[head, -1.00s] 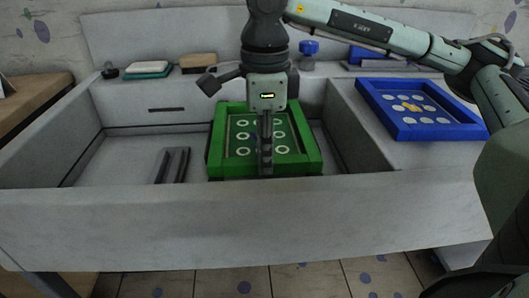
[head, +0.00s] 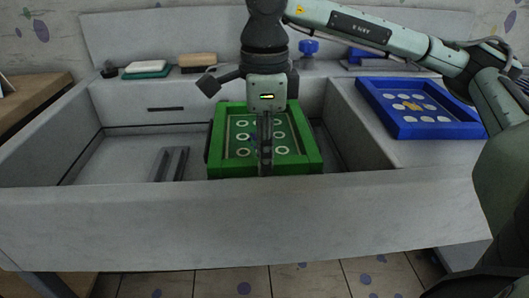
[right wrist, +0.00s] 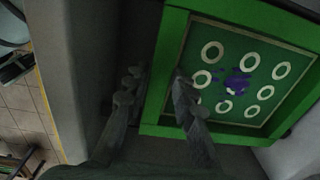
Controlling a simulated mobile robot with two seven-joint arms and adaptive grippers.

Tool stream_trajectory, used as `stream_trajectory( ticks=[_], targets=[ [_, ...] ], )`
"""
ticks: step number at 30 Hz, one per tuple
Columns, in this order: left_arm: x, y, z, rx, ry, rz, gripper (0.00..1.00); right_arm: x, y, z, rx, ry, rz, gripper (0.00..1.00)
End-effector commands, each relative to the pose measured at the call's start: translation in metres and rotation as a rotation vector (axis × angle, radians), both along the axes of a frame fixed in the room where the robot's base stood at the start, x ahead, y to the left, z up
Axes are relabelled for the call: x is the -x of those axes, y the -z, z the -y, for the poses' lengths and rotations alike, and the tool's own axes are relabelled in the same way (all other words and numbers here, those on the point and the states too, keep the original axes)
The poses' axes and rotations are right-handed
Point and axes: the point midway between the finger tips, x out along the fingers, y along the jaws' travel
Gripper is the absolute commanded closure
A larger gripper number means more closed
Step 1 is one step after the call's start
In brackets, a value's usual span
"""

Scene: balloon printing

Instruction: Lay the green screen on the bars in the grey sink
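The green screen (head: 220,150), a square frame with a panel of pale rings and a blue-purple mark, lies in the right part of the grey sink (head: 120,220). Two dark bars (head: 172,164) show on the sink's left side; anything beneath the screen is hidden. My right gripper (head: 265,165) points down at the screen's near side. In the right wrist view its fingers (right wrist: 156,82) are apart, one outside the frame's edge and one over its inner side, with a dark gap between the outer finger and the green frame (right wrist: 165,65). My left gripper is not in view.
A blue screen (head: 430,130) with pale dots and an orange mark lies on the right counter. A sponge on a green base (head: 146,69), a brown brush (head: 198,62) and a blue-topped item (head: 308,50) stand along the back ledge. The sink's left floor is mostly clear.

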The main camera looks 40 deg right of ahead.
Motion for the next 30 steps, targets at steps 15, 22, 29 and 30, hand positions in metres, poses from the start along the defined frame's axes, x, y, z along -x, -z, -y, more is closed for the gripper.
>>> stream_trajectory(
  ticks=[15, 22, 29, 30],
  targets=[
    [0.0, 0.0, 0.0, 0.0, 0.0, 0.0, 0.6, 0.0, -0.005, 0.0, -0.001, 0.0, 0.001, 0.55],
    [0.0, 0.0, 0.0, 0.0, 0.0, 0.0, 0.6, 0.0, -0.047, -0.001, -0.002, -0.001, 0.004, 0.55],
    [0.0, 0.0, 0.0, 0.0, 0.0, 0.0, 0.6, 0.001, -0.093, -0.001, 0.0, 0.001, 0.005, 0.55],
    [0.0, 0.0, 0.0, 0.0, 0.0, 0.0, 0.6, 0.001, -0.098, -0.001, 0.0, 0.001, 0.006, 0.55]
  ],
)
